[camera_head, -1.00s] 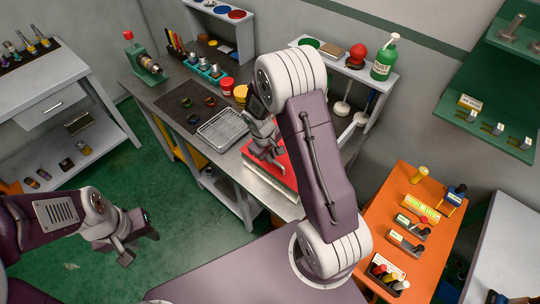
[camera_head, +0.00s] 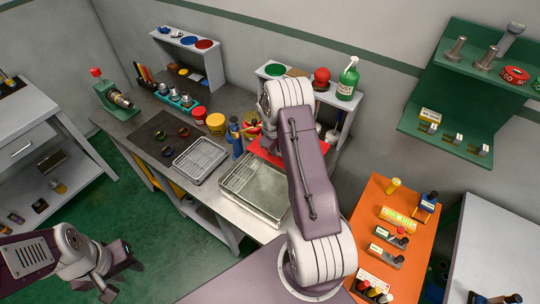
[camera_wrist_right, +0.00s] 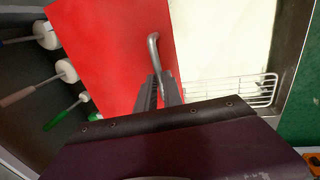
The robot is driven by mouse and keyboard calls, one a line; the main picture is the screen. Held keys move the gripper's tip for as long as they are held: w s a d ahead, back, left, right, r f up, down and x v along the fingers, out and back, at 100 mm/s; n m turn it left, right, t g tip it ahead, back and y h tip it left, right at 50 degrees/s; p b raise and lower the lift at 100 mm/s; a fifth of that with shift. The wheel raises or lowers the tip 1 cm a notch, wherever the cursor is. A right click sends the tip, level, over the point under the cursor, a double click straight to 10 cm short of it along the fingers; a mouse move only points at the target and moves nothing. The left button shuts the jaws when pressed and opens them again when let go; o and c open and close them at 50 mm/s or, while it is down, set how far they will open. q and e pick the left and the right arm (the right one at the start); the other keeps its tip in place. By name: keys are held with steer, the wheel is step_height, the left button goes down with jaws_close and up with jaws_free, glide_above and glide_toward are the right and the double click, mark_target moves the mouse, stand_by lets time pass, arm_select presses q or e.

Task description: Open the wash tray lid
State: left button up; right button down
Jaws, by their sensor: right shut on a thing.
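The wash tray (camera_head: 233,192) is a shallow metal tray on the bench, its pale interior uncovered in the head view. Its red lid (camera_head: 265,148) is raised at the tray's back side, partly hidden behind my right arm. In the right wrist view the red lid (camera_wrist_right: 100,50) fills the left and the tray's pale inside (camera_wrist_right: 220,40) shows on the right. My right gripper (camera_wrist_right: 158,88) is shut on the lid's bent metal handle (camera_wrist_right: 153,50); the head view hides its fingertips. My left gripper (camera_head: 118,280) is open and empty at lower left, away from the bench.
A wire rack tray (camera_head: 200,160) sits left of the wash tray. A blue bottle (camera_head: 235,138), yellow tub (camera_head: 215,124) and red tub (camera_head: 199,117) stand behind. A shelf with a green bottle (camera_head: 347,80) is at the back. An orange cart (camera_head: 395,235) stands at right.

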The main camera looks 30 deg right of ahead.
steer(key=shift+w+d, duration=0.3)
steer(key=shift+d, duration=0.5)
arm_select(q)
steer(key=shift+w+d, duration=0.1)
steer(key=shift+d, duration=0.2)
arm_select(e)
steer(key=shift+a, duration=0.1)
steer(key=c, duration=1.5)
jaws_free()
steer(key=shift+s, duration=0.1)
